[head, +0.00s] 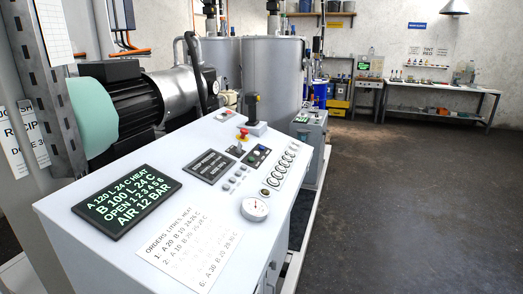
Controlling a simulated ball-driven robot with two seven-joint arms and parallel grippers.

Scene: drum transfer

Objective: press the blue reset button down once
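A pale grey control console (120,215) fills the lower left of the head view. On its sloping top is a small dark plate (249,160) with a tiny bluish spot (257,153) on it. This may be the blue reset button, but it is too small to tell its shape or whether it is up or down. Neither of my grippers is in view, and nothing is seen touching the console top.
A lit display (122,200), a round gauge (255,208) and an order sheet (182,252) lie nearer. Grey tanks (272,75) stand behind. Floor at right is clear.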

